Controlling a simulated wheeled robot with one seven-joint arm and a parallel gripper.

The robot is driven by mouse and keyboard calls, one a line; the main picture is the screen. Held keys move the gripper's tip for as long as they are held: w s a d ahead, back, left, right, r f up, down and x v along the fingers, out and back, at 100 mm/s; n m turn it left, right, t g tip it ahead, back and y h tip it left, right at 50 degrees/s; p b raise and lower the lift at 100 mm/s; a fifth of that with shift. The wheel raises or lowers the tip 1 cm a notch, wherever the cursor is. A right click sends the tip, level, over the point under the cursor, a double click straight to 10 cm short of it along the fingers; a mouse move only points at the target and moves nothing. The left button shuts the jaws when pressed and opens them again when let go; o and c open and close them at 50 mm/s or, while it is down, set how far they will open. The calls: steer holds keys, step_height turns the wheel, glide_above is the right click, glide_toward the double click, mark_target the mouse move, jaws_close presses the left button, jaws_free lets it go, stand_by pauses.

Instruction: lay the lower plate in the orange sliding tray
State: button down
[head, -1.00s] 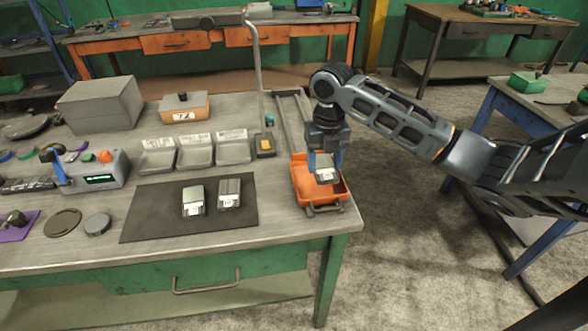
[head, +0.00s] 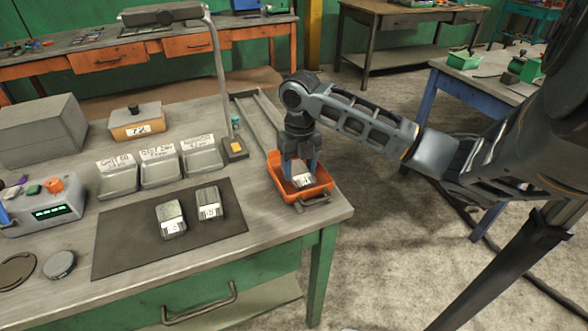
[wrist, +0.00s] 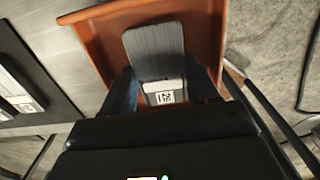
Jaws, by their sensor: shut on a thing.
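My gripper (head: 301,172) is shut on a small grey metal plate with a white label (head: 303,181). The plate is inside the outline of the orange sliding tray (head: 322,190), near the table's right edge. In the wrist view the plate (wrist: 155,50) lies between my blue fingers, over the floor of the orange tray (wrist: 205,30). I cannot tell whether the plate touches the tray floor. Two more labelled plates, a left one (head: 171,218) and a right one (head: 208,203), lie on the dark mat (head: 115,245).
Three labelled grey bins (head: 160,172) stand behind the mat. Metal rails (head: 252,122) run behind the orange tray. A small holder with a yellow block (head: 235,149) stands left of the tray. A grey device with a green display (head: 50,212) is at the left.

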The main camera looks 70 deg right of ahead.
steer(key=shift+c, duration=1.4)
jaws_free()
steer(key=shift+f, duration=0.15)
